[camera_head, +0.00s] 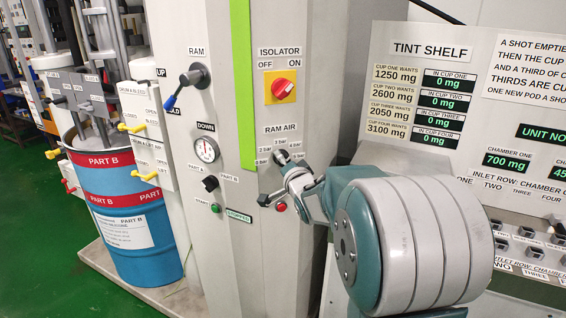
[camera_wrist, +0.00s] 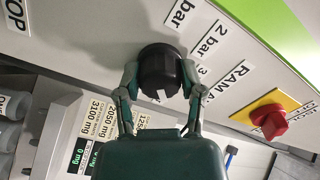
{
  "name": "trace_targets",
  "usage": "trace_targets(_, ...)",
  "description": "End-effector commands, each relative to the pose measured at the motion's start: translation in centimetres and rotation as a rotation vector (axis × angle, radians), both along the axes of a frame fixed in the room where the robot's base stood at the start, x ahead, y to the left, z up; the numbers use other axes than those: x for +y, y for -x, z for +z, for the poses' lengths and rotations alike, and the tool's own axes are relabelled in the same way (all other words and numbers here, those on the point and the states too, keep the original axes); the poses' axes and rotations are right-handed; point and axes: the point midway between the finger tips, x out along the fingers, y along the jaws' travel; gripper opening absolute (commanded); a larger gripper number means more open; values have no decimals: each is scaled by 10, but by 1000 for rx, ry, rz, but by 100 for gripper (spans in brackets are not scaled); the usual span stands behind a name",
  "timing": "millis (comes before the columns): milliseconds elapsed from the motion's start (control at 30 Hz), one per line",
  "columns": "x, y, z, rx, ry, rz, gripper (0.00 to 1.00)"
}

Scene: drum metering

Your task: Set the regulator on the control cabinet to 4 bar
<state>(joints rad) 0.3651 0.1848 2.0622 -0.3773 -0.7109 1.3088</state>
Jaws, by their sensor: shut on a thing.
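The regulator is a round black knob (camera_wrist: 157,62) with a white mark on its face, under the RAM AIR label (camera_head: 280,127) on the control cabinet (camera_head: 240,200). In the head view the knob (camera_head: 281,157) is partly hidden by my gripper (camera_head: 287,176). In the wrist view the two fingers of my gripper (camera_wrist: 160,80) are closed on opposite sides of the knob. Bar labels ring the knob, and 2 bar (camera_wrist: 207,40) is readable. The white mark faces the bottom of the wrist view, toward my gripper. Which label it points to cannot be told.
A red isolator switch (camera_head: 282,88) on a yellow plate is above the regulator. A gauge (camera_head: 206,149), a black selector (camera_head: 210,183) and a blue-tipped lever (camera_head: 188,83) are to its left. The tint shelf panel (camera_head: 380,40) stands close on the right.

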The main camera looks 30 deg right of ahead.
Motion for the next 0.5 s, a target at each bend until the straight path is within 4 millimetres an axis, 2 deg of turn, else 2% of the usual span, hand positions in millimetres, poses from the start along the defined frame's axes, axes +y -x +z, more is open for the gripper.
trace_targets(500, -1, -1, 4, -12, -29, -1, 3)
